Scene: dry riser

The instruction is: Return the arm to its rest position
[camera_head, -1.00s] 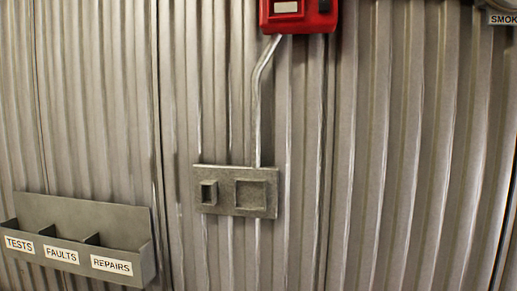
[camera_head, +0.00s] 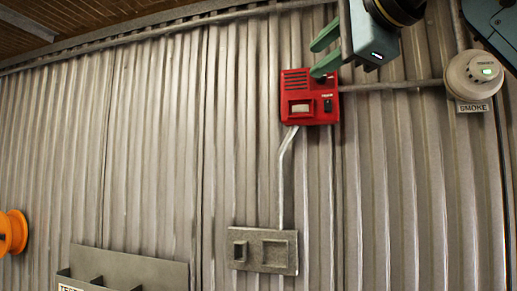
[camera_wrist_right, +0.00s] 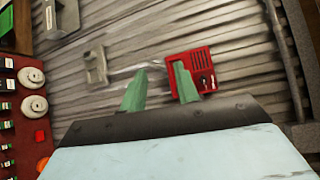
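My right gripper (camera_head: 315,58) is at the upper right of the head view, its arm coming in from the top right. Its two green fingers are apart with nothing between them. In the head view the lower finger overlaps the top of a red wall box (camera_head: 310,108); I cannot tell whether they touch. The wrist view also shows the parted fingers (camera_wrist_right: 161,80), with the red box (camera_wrist_right: 201,64) beyond them, partly hidden by the right finger. My left gripper is not in view.
A round white detector (camera_head: 472,75) labelled SMOKE is on the corrugated wall at right. A grey plate with two recesses (camera_head: 264,250) is below the red box. A grey document rack (camera_head: 150,270) and an orange reel (camera_head: 12,232) are at lower left. The wrist view shows a switch panel (camera_wrist_right: 12,150).

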